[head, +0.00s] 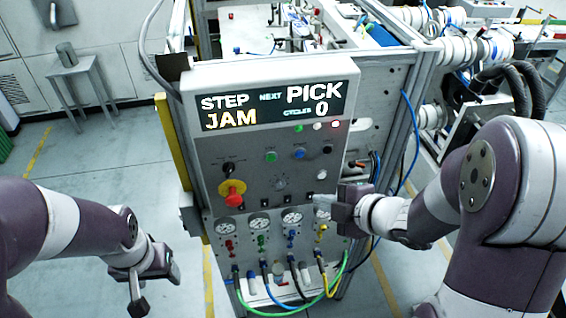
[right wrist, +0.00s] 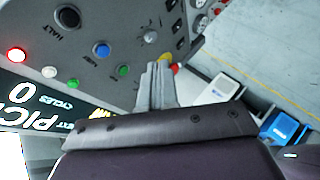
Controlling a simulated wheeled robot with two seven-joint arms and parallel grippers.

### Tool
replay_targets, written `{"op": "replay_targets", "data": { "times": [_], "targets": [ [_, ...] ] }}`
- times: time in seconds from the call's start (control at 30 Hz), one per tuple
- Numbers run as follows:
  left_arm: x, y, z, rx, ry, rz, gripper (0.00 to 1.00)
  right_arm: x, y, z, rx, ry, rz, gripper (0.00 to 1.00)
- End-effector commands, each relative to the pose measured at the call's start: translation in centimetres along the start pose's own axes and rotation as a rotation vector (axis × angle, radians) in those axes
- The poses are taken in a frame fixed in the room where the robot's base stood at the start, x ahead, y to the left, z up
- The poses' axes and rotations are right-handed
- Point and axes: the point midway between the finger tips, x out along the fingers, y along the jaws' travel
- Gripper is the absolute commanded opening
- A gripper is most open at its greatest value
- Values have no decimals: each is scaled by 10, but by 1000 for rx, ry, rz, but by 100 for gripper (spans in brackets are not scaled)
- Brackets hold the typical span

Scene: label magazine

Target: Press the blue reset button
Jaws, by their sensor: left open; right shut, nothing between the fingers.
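The blue reset button (head: 299,154) sits on the grey control panel (head: 215,150), between a green button and a black one. It also shows in the right wrist view (right wrist: 101,49), uncovered; its label is too small to read. My right gripper (head: 322,206) is shut and empty in front of the panel's lower right part, below and right of the blue button. In the right wrist view its closed fingertips (right wrist: 160,66) are apart from the blue button in the picture. My left gripper (head: 152,287) is open and empty at the lower left, away from the panel.
A display (head: 277,106) reads STEP JAM, NEXT PICK, CYCLES 0. A red lamp (head: 336,124) glows below it. A red emergency knob (head: 232,192) sticks out at the panel's left. Gauges and coloured hoses (head: 290,304) lie below. Open floor (head: 100,160) is at left.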

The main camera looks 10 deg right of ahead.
Motion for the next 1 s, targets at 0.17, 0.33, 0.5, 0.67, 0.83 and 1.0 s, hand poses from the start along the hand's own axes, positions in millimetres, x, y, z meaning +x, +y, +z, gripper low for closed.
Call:
{"op": "replay_targets", "data": {
  "times": [0.17, 0.33, 0.5, 0.67, 0.83, 1.0],
  "targets": [
    [-1, 0, 0, 1, 0, 0, 62, -2, 9, -30, -159, 145, 52, 0],
    [-1, 0, 0, 1, 0, 0, 62, -3, 12, -34, -202, 160, 72, 0],
    [-1, 0, 0, 0, 0, 0, 62, -3, 12, -34, -200, 159, 71, 0],
    [0, 0, 0, 0, 0, 0, 62, 1, 16, -32, -200, 158, 70, 0],
    [1, 0, 0, 1, 0, 0, 62, 17, 28, -26, -198, 159, 70, 0],
    [0, 0, 0, 0, 0, 0, 62, 35, 46, -18, -198, 157, 70, 0]
  ]
}}
